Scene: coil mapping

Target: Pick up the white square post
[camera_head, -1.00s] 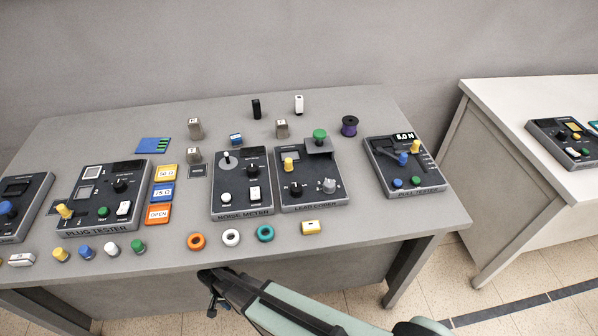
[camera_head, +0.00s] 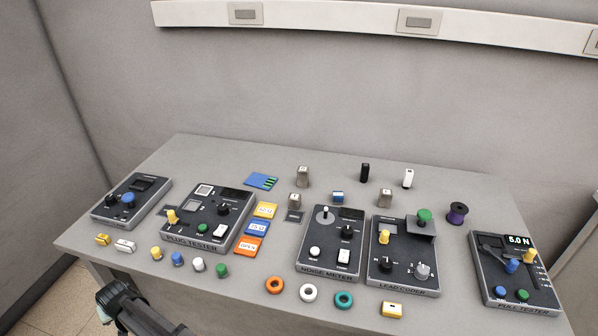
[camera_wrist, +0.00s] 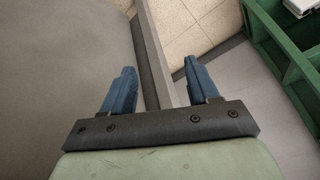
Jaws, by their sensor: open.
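The white square post (camera_head: 408,178) stands upright near the back edge of the table in the head view, right of a black post (camera_head: 364,172). It has a small dark mark near its top and nothing touches it. My gripper shows in the wrist view (camera_wrist: 158,82) with its two blue fingers apart and nothing between them. In the head view my arm is at the lower left, in front of the table and far from the post. The wrist view does not show the post.
The grey table (camera_head: 150,165) bears the plug tester (camera_head: 208,215), noise meter (camera_head: 330,243), lead coder (camera_head: 402,255) and pull tester (camera_head: 515,275). A green crate (camera_wrist: 285,60) shows in the wrist view.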

